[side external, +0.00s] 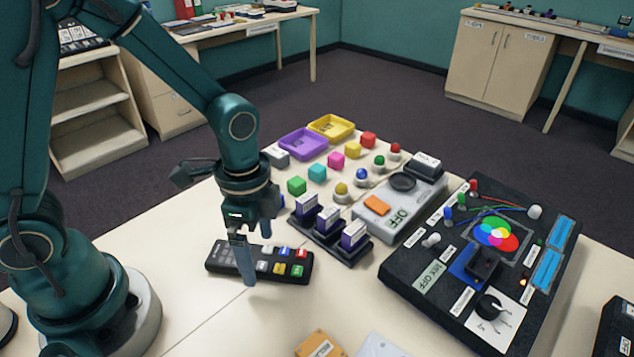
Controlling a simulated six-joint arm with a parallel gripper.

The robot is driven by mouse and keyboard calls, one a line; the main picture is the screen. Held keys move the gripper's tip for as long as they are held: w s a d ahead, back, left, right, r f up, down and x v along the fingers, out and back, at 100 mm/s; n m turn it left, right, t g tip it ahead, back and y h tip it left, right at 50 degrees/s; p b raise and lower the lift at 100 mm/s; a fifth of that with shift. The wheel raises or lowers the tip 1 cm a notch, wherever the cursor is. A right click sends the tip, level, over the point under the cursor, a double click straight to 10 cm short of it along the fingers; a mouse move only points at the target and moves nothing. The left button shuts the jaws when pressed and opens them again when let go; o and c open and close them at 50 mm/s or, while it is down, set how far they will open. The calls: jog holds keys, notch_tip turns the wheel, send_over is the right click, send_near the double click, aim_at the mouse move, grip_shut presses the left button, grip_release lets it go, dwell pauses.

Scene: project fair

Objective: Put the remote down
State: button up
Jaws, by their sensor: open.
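The remote (298,269) is a black slab with several coloured and pale buttons. It lies flat on the cream table, left of the middle in the side external view. My gripper (257,262) points down at the remote and is open. One long finger hangs in front of the remote and hides part of its left half. The other finger is shorter in view, at the far side. Whether a finger touches the remote cannot be told.
Behind the remote stand a black rack (331,233) with labelled blocks and a grey device (402,203) marked OFF. Coloured cubes and purple (303,143) and yellow (331,127) trays lie further back. A black panel (418,260) stands right.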

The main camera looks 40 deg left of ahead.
aim_at(259, 257)
notch_tip(259, 257, up, 11)
jog(key=s+a+r+n+t, duration=0.3)
jog(key=s+n+t, duration=0.2)
jog(key=n, duration=0.6)
jog(key=shift+s+t, duration=0.3)
jog(key=shift+s, duration=0.35)
